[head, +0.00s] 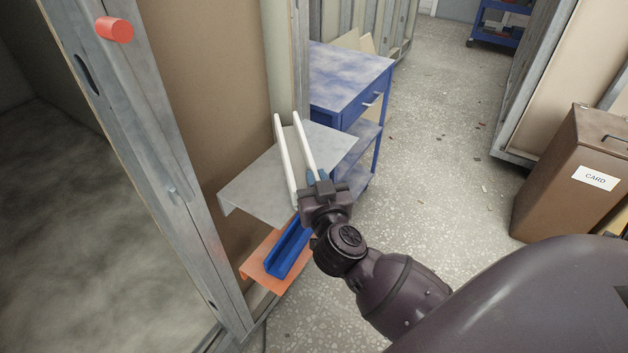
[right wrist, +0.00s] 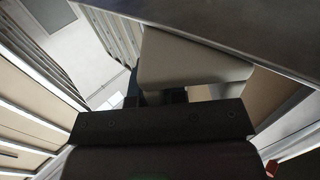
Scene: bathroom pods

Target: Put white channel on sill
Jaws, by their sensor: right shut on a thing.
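The white channel (head: 284,155) is a long piece with two pale parallel walls. In the head view it lies over the right part of a grey metal sill (head: 245,185) that juts from the wall panel; whether it touches the sill I cannot tell. My right gripper (head: 320,184) is shut on the channel's right wall near its close end. In the right wrist view the channel (right wrist: 190,62) is a pale block just beyond the gripper, and a grey plate edge crosses the top. The fingertips are mostly hidden there. My left gripper is not in view.
Below the sill an orange shelf (head: 256,262) holds a blue channel (head: 288,250). A blue workbench (head: 345,75) stands just behind. A metal stud frame with a red cap (head: 115,29) is at left. A brown CARD bin (head: 575,185) stands at right. The speckled floor between is open.

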